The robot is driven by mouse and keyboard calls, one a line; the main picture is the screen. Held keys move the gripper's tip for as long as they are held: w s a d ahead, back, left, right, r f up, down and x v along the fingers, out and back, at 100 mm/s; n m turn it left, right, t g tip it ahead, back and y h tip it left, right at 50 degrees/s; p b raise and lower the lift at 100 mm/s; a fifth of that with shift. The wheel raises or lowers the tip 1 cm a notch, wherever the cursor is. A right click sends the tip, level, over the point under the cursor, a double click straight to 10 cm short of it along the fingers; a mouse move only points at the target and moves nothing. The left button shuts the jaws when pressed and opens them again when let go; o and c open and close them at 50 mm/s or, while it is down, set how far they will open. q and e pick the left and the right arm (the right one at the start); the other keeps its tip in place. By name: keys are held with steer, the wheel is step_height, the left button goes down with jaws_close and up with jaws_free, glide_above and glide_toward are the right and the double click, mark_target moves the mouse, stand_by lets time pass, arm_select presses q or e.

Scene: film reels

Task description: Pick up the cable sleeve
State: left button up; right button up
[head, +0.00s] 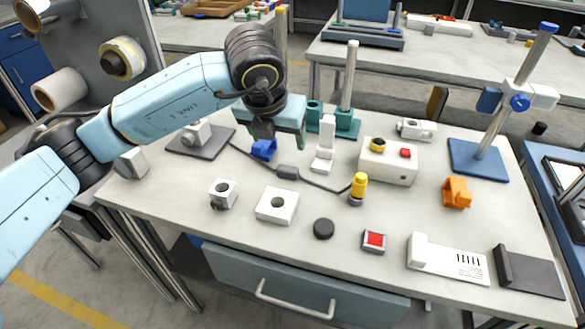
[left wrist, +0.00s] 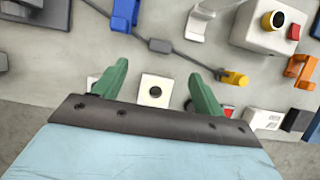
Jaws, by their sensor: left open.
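The cable sleeve seems to be the dark grey block (head: 288,173) on a thin dark cable on the table. It also shows in the left wrist view (left wrist: 160,46), beyond the fingertips. The cable runs to a yellow plug (head: 359,187). My left gripper (head: 277,140) is above the table, behind the sleeve in the head view. In the left wrist view its two green fingers (left wrist: 158,72) are spread apart with nothing between them. My right gripper is in neither view.
A blue clip (head: 264,150) lies close under the left gripper. A white stand (head: 324,148) and a white box with buttons (head: 388,160) are to the right. A white block with a hole (head: 277,205) and a black puck (head: 323,229) lie nearer the front edge.

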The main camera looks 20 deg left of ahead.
arm_select(q)
steer(key=b, duration=0.1)
glide_toward(288, 168)
steer(key=shift+x, duration=1.2)
steer(key=b+x, duration=0.1)
steer(key=x, duration=0.4)
steer(key=shift+f, duration=0.2)
steer(key=shift+w+f, duration=0.2)
steer(key=shift+f, duration=0.2)
steer(key=shift+r, duration=0.1)
steer(key=c, duration=1.1)
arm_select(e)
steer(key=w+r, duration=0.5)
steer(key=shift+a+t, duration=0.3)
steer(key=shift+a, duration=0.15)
